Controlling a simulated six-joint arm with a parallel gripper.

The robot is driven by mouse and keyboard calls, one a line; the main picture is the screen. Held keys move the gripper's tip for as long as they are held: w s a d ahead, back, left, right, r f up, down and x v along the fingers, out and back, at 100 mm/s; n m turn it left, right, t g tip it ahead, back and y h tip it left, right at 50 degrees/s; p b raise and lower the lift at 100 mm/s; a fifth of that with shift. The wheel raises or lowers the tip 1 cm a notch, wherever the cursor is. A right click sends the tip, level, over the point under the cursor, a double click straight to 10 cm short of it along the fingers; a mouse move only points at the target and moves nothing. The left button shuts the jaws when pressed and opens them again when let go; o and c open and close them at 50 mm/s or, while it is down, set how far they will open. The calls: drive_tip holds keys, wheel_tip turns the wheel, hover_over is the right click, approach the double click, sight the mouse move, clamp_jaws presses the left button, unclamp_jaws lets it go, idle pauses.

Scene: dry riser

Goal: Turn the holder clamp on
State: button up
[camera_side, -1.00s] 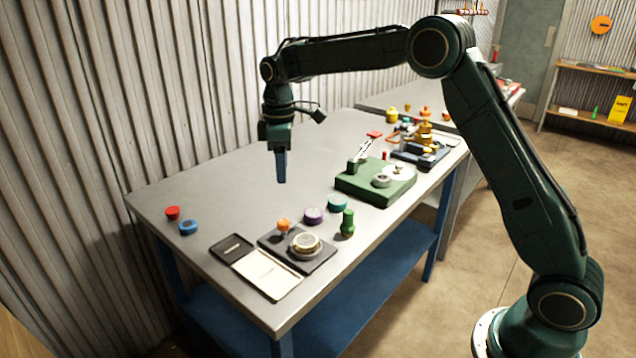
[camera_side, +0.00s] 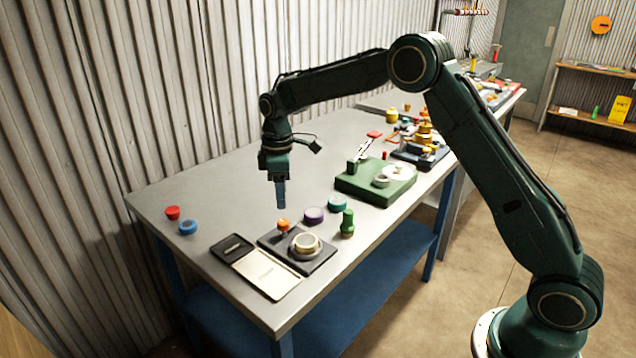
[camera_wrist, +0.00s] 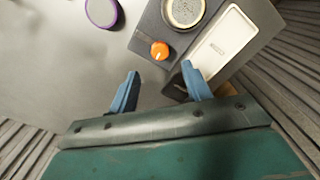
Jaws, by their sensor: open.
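A dark plate (camera_side: 318,262) on the table bears a round, pale-faced holder (camera_side: 305,245) and a small orange knob (camera_side: 283,225). I cannot tell for sure whether this knob is the holder clamp. My gripper (camera_side: 281,206) points down just above the orange knob in the side view. In the wrist view my gripper (camera_wrist: 160,71) has its two blue fingers apart and empty. The orange knob (camera_wrist: 159,50) shows just beyond the gap between the fingertips, and the round holder (camera_wrist: 184,10) is past it at the top edge.
A black-and-cream case (camera_side: 262,272) lies left of the plate. Purple (camera_side: 314,215) and teal (camera_side: 337,203) discs and a green peg (camera_side: 347,224) stand close by. A green fixture with a red-handled lever (camera_side: 374,134) is farther back. Red (camera_side: 172,212) and blue (camera_side: 188,227) caps sit at the left; the table's middle is clear.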

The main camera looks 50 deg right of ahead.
sight(283, 221)
drive_tip(key=shift+f, duration=3.95)
drive_tip(key=c, duration=1)
drive_tip(key=shift+m, duration=0.4)
drive_tip(key=m, duration=0.7)
drive_tip(key=shift+m, duration=0.4)
drive_tip(key=m, duration=0.4)
drive_tip(key=shift+r+m, duration=0.1)
drive_tip(key=shift+m, duration=0.2)
drive_tip(key=m, duration=0.4)
drive_tip(key=shift+m, duration=0.3)
